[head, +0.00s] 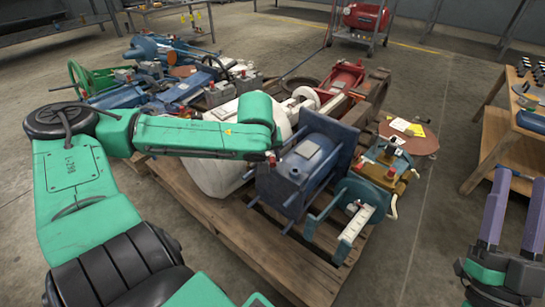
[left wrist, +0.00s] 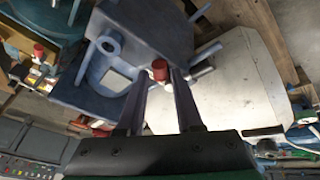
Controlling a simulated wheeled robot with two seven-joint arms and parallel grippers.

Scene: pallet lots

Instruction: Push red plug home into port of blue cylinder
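The blue cylinder (head: 307,160) lies on the pallet with a square end plate; its blue body also shows in the left wrist view (left wrist: 135,35). A small red plug (head: 272,159) shows at the cylinder's left side, and in the left wrist view the red plug (left wrist: 160,70) is by a pale blue pipe stub. My left gripper (left wrist: 160,78) has its two fingers apart, one on each side of the plug; contact is not clear. In the head view my left forearm hides most of that gripper. How deep the plug sits in the port cannot be seen. My right gripper (head: 515,178) is open and empty, far right.
The wooden pallet (head: 262,248) is crowded. A white rounded tank (head: 215,178) stands left of the cylinder, and a teal wheel-shaped part (head: 362,205) is in front right. A workbench (head: 497,135) stands at the right. Floor between pallet and bench is clear.

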